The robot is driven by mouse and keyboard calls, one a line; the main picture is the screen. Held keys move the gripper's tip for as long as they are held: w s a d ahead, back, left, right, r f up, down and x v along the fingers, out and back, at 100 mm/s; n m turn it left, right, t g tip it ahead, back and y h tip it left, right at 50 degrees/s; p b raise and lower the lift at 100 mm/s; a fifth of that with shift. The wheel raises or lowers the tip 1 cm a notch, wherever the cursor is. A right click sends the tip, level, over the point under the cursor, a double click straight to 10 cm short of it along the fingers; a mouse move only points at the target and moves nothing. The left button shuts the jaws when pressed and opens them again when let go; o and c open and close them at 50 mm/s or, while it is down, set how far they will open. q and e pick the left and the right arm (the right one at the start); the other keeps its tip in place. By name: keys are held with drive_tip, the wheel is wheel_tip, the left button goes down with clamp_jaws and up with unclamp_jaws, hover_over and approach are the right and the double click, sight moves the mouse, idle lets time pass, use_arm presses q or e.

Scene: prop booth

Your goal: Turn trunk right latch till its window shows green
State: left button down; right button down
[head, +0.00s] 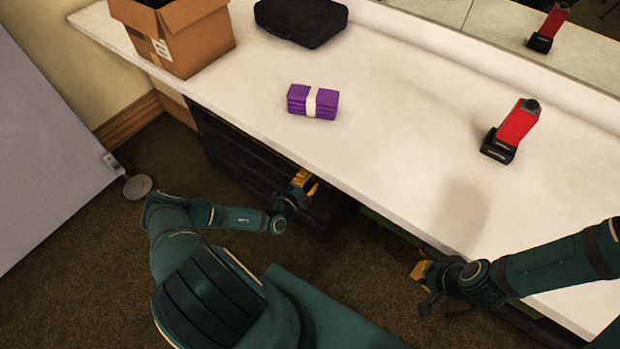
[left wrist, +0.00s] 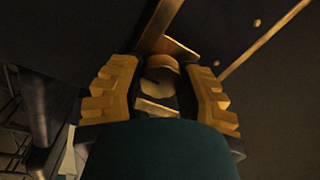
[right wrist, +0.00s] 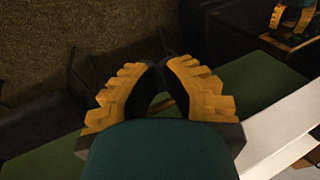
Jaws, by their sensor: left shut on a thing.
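The dark trunk (head: 235,155) stands under the counter's front edge, left of the middle in the head view. Its dark wall fills the top right of the left wrist view (left wrist: 240,30). My left gripper (head: 303,183) is at the trunk's right part, and its fingers are closed around the latch (left wrist: 160,78), a small piece with a rounded pale face. The latch is hidden in the head view, and I cannot make out the colour of its window. My right gripper (head: 420,272) is below the counter's edge at the right; its fingertips meet with nothing between them (right wrist: 159,72).
The white counter (head: 400,130) carries a cardboard box (head: 185,40), a black case (head: 300,20), a purple strapped bundle (head: 298,101) and a red and black device (head: 516,125). A mirror behind reflects the device. Brown carpet (head: 90,225) is open at the left.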

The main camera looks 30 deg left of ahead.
use_arm(q)
drive_tip(key=shift+d, duration=0.2)
drive_tip(key=c, duration=0.5)
unclamp_jaws()
drive_tip(key=shift+w, duration=0.1)
drive_tip(key=shift+a, duration=0.1)
drive_tip(key=shift+s+a, duration=0.1)
drive_tip(key=shift+s, duration=0.45)
drive_tip(key=s, duration=1.1)
drive_tip(key=shift+a+f, duration=0.2)
drive_tip(key=shift+a, duration=0.15)
